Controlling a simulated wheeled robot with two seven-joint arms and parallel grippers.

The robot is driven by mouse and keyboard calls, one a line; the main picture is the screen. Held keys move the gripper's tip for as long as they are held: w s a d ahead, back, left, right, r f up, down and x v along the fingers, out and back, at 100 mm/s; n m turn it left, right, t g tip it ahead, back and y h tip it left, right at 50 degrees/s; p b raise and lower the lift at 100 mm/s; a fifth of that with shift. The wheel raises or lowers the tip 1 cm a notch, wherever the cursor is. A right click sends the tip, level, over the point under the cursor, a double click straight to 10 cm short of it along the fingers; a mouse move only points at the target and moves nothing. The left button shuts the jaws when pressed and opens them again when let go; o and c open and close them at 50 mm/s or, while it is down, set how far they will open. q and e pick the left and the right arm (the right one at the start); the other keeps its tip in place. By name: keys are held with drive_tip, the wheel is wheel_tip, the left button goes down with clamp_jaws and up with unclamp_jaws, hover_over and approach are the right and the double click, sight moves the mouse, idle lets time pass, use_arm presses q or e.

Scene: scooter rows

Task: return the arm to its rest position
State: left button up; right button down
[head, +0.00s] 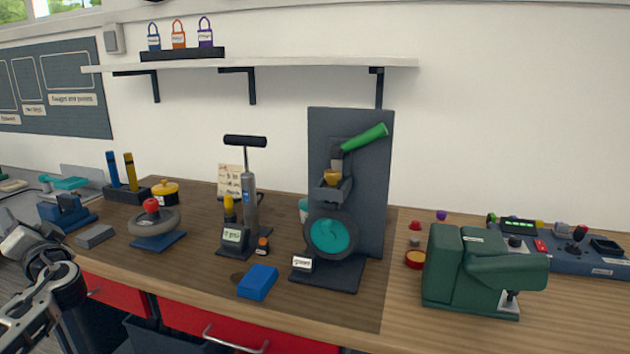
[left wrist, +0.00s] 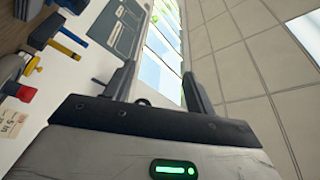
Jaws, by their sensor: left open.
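My left arm (head: 62,292) comes in at the lower left of the head view, beside the left end of the workbench. My left gripper (left wrist: 158,80) shows in the left wrist view with its two dark fingers apart and nothing between them. It points up toward the wall, window and ceiling, clear of the bench things. My right gripper is in neither view.
The wooden workbench (head: 190,273) carries a grey wheel on a blue stand (head: 153,230), a blue block (head: 258,282), a hand pump (head: 248,190), a dark upright stand (head: 370,215) and a green machine (head: 447,270). A shelf (head: 320,63) runs above.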

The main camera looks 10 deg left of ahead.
use_arm(q)
drive_tip(key=w+d+f+m+t+h, duration=0.85)
drive_tip(key=w+d+h, duration=0.25)
drive_tip(key=h, duration=0.3)
drive_tip(key=s+d+f+g+h, duration=0.15)
drive_tip(key=s+d+f, duration=0.25)
drive_tip(key=d+f, duration=0.45)
drive_tip(key=s+d+f+g+h, duration=0.1)
drive_tip(key=s+d+f+h, duration=0.15)
drive_tip(key=d+f, duration=0.55)
drive_tip(key=s+d+f+n+g+h, duration=0.1)
drive_tip(key=s+d+f, duration=0.4)
drive_tip(key=s+d, duration=0.5)
drive_tip(key=s+d+f+n+g+h, duration=0.2)
drive_tip(key=s+d+f, duration=0.2)
drive_tip(key=s+d, duration=0.7)
drive_tip(key=shift+d+f+g+h, duration=0.3)
drive_tip(key=shift+d+f+h, duration=0.1)
drive_tip(key=shift+d, duration=0.4)
